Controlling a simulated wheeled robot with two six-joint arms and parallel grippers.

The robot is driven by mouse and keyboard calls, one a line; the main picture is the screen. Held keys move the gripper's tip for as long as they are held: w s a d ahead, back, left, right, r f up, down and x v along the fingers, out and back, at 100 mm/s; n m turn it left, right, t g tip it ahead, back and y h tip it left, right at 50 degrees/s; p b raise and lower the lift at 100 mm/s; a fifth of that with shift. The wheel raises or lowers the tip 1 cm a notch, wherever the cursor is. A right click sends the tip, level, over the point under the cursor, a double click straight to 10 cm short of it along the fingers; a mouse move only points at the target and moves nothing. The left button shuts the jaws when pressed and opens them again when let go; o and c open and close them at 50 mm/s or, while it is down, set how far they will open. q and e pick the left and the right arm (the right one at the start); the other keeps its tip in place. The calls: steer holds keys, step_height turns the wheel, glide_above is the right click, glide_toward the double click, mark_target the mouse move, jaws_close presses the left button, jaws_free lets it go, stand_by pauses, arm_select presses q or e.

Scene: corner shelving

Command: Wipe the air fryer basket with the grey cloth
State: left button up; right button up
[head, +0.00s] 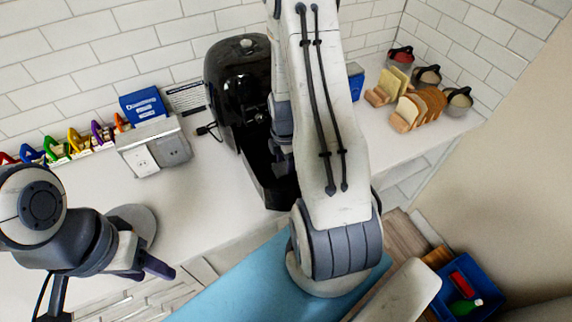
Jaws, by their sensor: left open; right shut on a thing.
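The black air fryer (226,75) stands on the white counter against the tiled wall. Its dark basket (267,182) sticks out at the front toward me, partly hidden by my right arm. My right gripper (281,150) points down at the basket. Its fingers are mostly hidden by my arm and the dark basket. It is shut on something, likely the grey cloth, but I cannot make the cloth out. My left gripper (152,265) is open and empty, low at the left near the counter's front edge, well apart from the fryer.
Bread slices (408,110) and several jars (459,99) stand at the right. A blue crate (489,298) is at lower right.

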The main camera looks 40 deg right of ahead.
steer(key=shift+r+p, duration=3)
steer(key=shift+r, duration=1)
